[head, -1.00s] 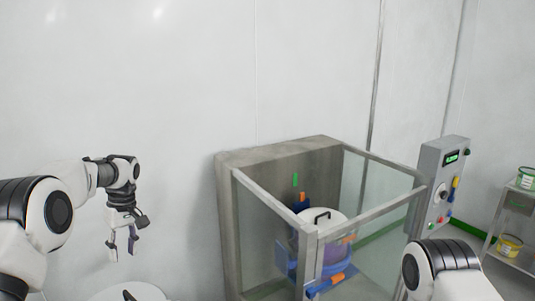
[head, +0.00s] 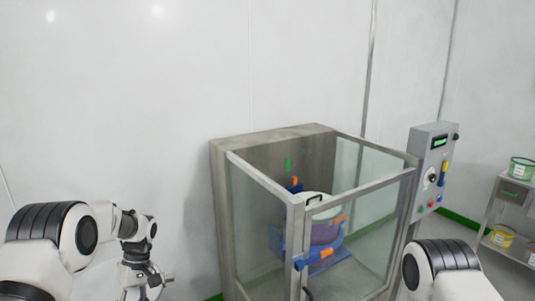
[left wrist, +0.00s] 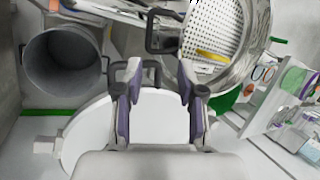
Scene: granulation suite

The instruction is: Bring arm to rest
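My left arm comes in from the left in the head view, with its gripper (head: 146,284) low in the picture, pointing down near the bottom edge. In the left wrist view the two fingers of the left gripper (left wrist: 160,82) stand apart with nothing clearly held between them. A white round surface (left wrist: 88,140) lies below and behind the fingers; how far below I cannot tell. My right arm shows only as a white and black joint at the lower right of the head view. The right gripper is out of view.
A glass-sided metal enclosure (head: 265,174) stands ahead, holding a white-lidded drum (head: 324,230) in a blue clamp. A control panel (head: 430,172) is beside it, and a shelf with tubs (head: 502,236) at right. The wrist view shows a grey bin (left wrist: 62,62) and a perforated metal vessel (left wrist: 214,30).

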